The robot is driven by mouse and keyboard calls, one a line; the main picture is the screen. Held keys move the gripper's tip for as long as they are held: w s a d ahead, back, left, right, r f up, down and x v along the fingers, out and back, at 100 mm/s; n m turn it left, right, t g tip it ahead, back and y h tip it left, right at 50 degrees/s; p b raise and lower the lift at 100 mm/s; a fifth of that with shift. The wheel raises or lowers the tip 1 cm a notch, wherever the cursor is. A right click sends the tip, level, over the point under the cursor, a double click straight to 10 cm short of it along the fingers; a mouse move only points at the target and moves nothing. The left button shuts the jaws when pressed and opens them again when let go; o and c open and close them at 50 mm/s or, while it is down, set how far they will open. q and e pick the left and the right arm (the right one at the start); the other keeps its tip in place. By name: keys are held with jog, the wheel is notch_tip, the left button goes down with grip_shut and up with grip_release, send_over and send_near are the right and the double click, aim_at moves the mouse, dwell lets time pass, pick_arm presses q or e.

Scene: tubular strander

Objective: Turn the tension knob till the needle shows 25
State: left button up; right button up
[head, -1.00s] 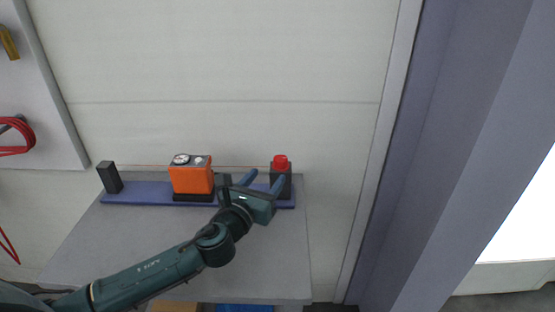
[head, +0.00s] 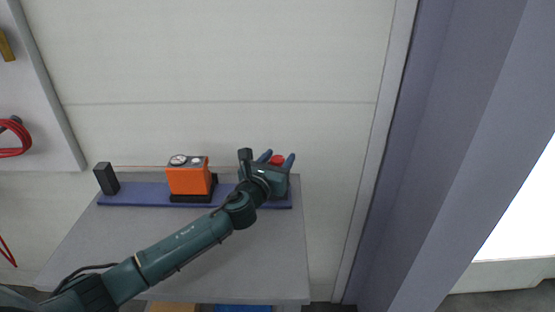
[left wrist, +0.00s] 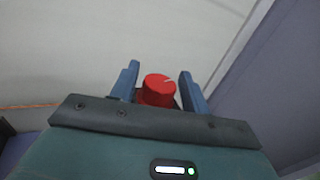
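The red tension knob (head: 277,159) sits on a dark block at the right end of a blue base strip (head: 140,193). In the left wrist view the knob (left wrist: 158,88) has a pale line on its top. My left gripper (head: 276,157) is open, with one blue finger on each side of the knob. In the left wrist view there are gaps between the fingers and the knob. The orange gauge box (head: 188,180) stands left of the gripper, with a round white dial (head: 179,160) on top. Its needle is too small to read. My right gripper is not in view.
A black upright block (head: 107,178) stands at the left end of the strip. A pale wall rises close behind, and a purple post (head: 430,150) stands to the right.

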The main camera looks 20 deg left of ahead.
pick_arm(q)
jog(key=c, duration=0.7)
jog(key=shift+c, duration=0.2)
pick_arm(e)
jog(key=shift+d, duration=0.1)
pick_arm(q)
jog(key=shift+m+h, duration=0.4)
jog(key=shift+h, duration=0.1)
jog(key=shift+a+m+h, duration=0.1)
jog(key=shift+m+h, duration=0.4)
jog(key=shift+h, duration=0.4)
jog(key=m+g+h+b, duration=0.1)
jog(key=m+h, duration=0.1)
jog(key=h, duration=0.1)
jog(key=shift+f+g, duration=0.15)
jog(key=shift+g, duration=0.25)
jog(key=shift+f+m+g+h+b, duration=0.1)
jog(key=shift+m+g+h+b, duration=0.4)
jog(key=shift+m+h+b, duration=0.5)
jog(key=shift+m+g+h+b, duration=0.5)
jog(key=shift+g+h+b, duration=0.1)
jog(key=shift+h+b, duration=0.3)
jog(key=shift+m+g+h+b, duration=0.5)
jog(key=shift+b, duration=0.3)
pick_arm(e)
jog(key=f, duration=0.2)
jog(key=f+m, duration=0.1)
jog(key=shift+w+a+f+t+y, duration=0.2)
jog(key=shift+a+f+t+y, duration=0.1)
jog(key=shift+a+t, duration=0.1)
